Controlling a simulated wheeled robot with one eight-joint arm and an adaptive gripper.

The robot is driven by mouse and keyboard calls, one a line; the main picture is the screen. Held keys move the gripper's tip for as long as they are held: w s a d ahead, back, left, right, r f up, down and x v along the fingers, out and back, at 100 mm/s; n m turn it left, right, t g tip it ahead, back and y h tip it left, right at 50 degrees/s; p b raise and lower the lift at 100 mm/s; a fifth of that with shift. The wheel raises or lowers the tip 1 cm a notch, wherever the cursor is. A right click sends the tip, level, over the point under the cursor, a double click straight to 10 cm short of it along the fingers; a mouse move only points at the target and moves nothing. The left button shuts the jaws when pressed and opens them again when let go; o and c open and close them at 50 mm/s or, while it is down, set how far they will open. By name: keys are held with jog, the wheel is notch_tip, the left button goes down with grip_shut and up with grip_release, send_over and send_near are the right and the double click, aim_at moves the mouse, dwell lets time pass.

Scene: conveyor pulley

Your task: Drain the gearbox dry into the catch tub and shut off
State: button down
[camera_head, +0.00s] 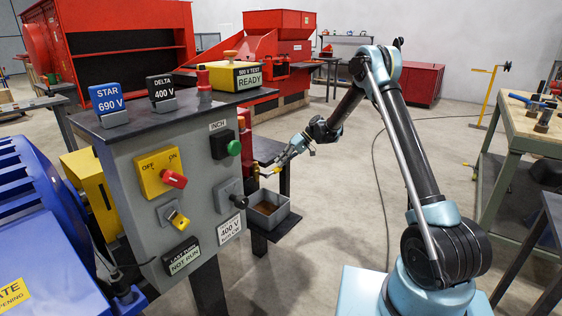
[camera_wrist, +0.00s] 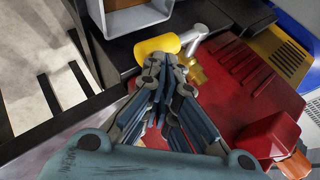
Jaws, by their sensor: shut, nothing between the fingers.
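My gripper (camera_wrist: 166,62) is shut and empty. In the wrist view its fingertips sit right beside a yellow cylindrical grip (camera_wrist: 155,45) joined to a silver fitting (camera_wrist: 195,38); I cannot tell whether they touch. The fitting lies beside a red ribbed housing (camera_wrist: 240,92), apparently the gearbox. In the head view my gripper (camera_head: 284,166) is right of the control panel, above the catch tub. The grey open catch tub (camera_head: 287,216) holds something brown at its bottom. Its edge also shows in the wrist view (camera_wrist: 135,22). Any flow from the gearbox is not visible.
A grey control panel (camera_head: 205,205) with a yellow OFF/ON switch (camera_head: 152,171) and a green button (camera_head: 234,147) stands left of my gripper. A blue machine (camera_head: 40,220) is at the far left. A workbench (camera_head: 535,132) stands right. The floor between is mostly clear.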

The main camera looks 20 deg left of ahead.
jog(key=shift+f, duration=0.25)
dwell(0.3)
